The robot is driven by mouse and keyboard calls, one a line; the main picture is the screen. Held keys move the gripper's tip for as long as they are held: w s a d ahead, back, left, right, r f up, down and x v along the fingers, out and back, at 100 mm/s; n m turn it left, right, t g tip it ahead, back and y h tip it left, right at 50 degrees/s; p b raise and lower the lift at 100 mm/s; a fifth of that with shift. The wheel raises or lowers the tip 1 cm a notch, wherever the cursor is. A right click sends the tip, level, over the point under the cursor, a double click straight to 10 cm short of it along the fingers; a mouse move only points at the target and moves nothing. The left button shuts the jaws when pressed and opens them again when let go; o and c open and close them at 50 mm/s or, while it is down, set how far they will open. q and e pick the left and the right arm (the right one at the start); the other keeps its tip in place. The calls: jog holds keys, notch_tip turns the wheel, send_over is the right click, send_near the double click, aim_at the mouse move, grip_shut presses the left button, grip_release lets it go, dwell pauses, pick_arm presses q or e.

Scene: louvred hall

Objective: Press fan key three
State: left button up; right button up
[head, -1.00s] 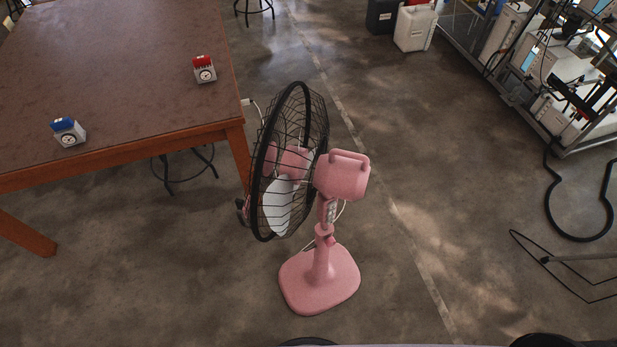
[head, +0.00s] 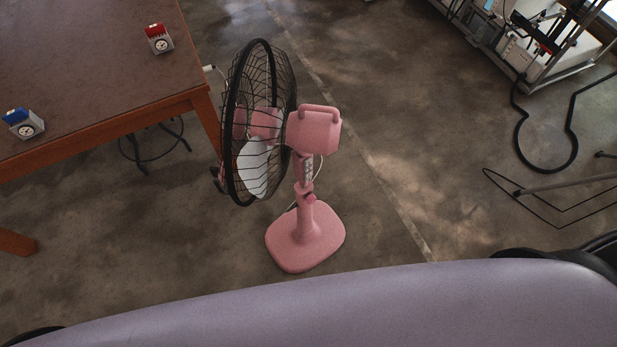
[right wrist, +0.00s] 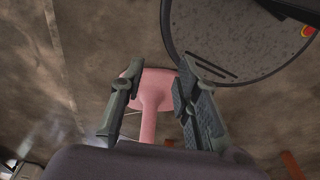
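A pink pedestal fan (head: 317,130) stands upright on the floor, its black wire cage facing left. A small light key panel (head: 307,172) is on its neck; single keys are too small to tell apart. In the right wrist view, the fan's pink base (right wrist: 157,78) and stem show beyond my right gripper (right wrist: 158,70). Its two fingers are apart with nothing held between them, and the stem appears between them in the picture; I see no contact. The keys are not visible there. My left gripper is in neither view.
A brown table (head: 90,70) stands left of the fan, with a red timer (head: 159,39) and a blue timer (head: 23,124) on it. A rack (head: 530,45) and black tubing (head: 548,165) are at right.

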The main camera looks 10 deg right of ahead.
grip_shut()
dwell(1.3)
